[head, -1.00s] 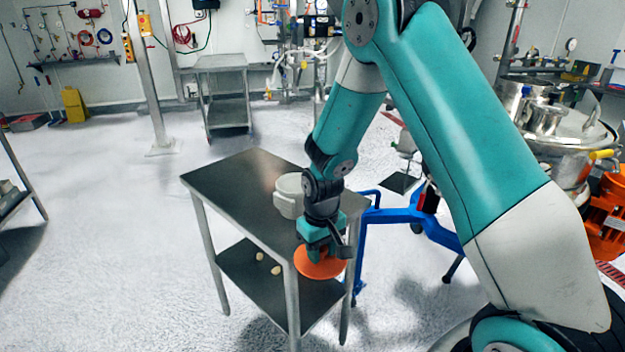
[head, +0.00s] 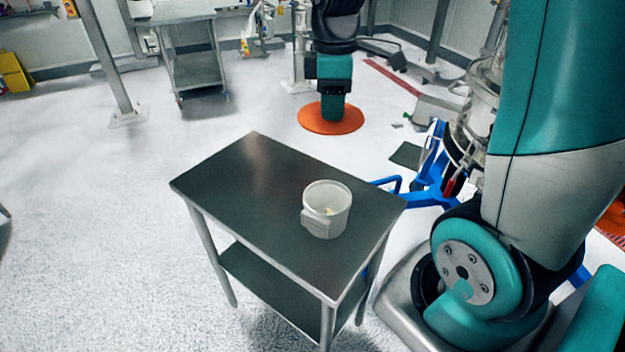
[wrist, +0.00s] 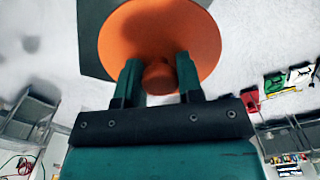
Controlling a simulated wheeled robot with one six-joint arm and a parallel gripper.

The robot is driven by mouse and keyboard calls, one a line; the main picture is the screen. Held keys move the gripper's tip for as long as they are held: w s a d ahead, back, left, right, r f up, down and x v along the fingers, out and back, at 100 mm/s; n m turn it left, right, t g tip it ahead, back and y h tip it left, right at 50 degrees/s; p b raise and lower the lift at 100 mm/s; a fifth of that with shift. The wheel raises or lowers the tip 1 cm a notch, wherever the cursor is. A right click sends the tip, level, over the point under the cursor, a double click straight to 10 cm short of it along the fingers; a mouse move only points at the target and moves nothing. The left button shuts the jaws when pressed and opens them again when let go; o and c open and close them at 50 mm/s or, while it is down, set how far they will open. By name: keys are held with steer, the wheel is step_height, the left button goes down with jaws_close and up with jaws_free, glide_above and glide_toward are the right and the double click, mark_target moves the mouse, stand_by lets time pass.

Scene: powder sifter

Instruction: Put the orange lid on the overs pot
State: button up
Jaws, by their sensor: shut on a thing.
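The orange lid (head: 331,118) is held flat at the end of my gripper (head: 334,112). In the wrist view the lid (wrist: 160,35) shows as a round disc, with its knob between the two fingers of my gripper (wrist: 158,80). The white pot (head: 327,210) stands upright and uncovered on the steel table (head: 250,185), with a little pale matter inside. In the head view my gripper and the lid appear above and beyond the pot, clear of it. The pot is not clearly seen in the wrist view.
The left and back of the tabletop are bare. A blue wheeled frame (head: 425,195) and steel sifter equipment (head: 485,100) stand to the right of the table. A steel trolley (head: 193,60) stands at the back. The floor on the left is open.

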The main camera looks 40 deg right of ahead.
steer(key=shift+w+f, duration=0.1)
steer(key=shift+f, duration=0.25)
step_height(320, 180, down, 19)
steer(key=shift+p, duration=0.55)
steer(key=shift+f, duration=0.1)
steer(key=shift+f, duration=0.15)
steer(key=o, duration=0.9)
